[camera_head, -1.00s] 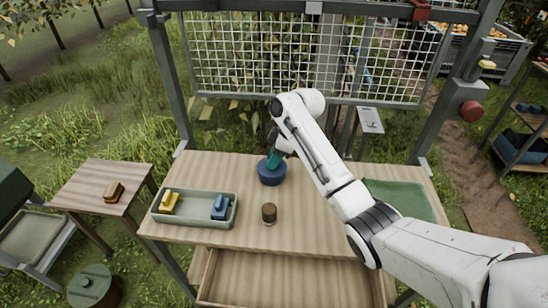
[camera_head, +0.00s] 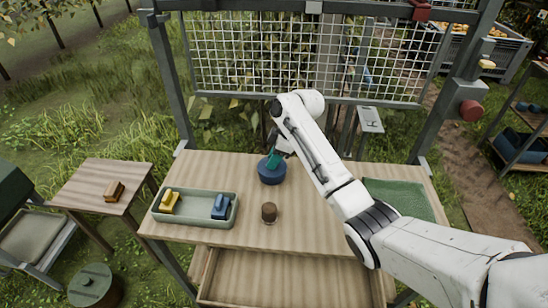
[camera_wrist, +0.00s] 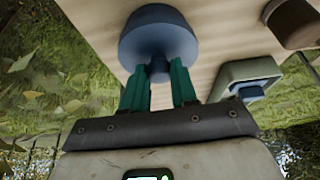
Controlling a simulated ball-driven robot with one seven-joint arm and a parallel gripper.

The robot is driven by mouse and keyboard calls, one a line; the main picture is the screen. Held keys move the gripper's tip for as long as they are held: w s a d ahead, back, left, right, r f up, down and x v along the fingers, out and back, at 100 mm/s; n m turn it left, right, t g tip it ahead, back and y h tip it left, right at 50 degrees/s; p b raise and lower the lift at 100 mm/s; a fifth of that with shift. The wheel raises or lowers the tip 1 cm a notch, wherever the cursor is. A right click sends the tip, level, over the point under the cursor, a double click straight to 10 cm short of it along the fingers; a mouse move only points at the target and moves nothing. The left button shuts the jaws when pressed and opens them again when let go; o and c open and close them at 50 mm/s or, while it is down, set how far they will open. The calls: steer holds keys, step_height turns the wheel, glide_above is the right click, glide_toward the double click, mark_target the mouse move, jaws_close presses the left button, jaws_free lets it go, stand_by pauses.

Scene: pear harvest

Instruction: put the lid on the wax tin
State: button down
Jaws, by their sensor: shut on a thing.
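My gripper (camera_head: 274,158) has green fingers and points down at the back middle of the wooden table. In the wrist view its fingers (camera_wrist: 159,72) are shut on the knob of a round blue lid (camera_wrist: 158,48). In the head view a round blue body (camera_head: 271,174), which looks like the wax tin with the lid at its top, is under the gripper at table level. I cannot tell the seam between lid and tin, nor whether the lid is fully seated. The fingers hide part of the lid.
A grey-green tray (camera_head: 193,222) holds a yellow block (camera_head: 170,203) and a blue block (camera_head: 221,207). A small brown jar (camera_head: 269,212) stands in front of the blue body. A green mat (camera_head: 400,198) lies at right, partly behind my arm. An open drawer (camera_head: 285,280) is below.

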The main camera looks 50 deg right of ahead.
mark_target(284, 167)
steer(key=shift+f, duration=0.45)
steer(key=c, duration=1.2)
jaws_free()
steer(key=shift+o, duration=0.2)
steer(key=shift+r, duration=0.1)
steer(key=p+v, duration=0.9)
steer(key=v, duration=0.1)
steer(key=shift+s+r, duration=0.15)
steer(key=shift+r, duration=0.2)
steer(key=shift+d, duration=0.1)
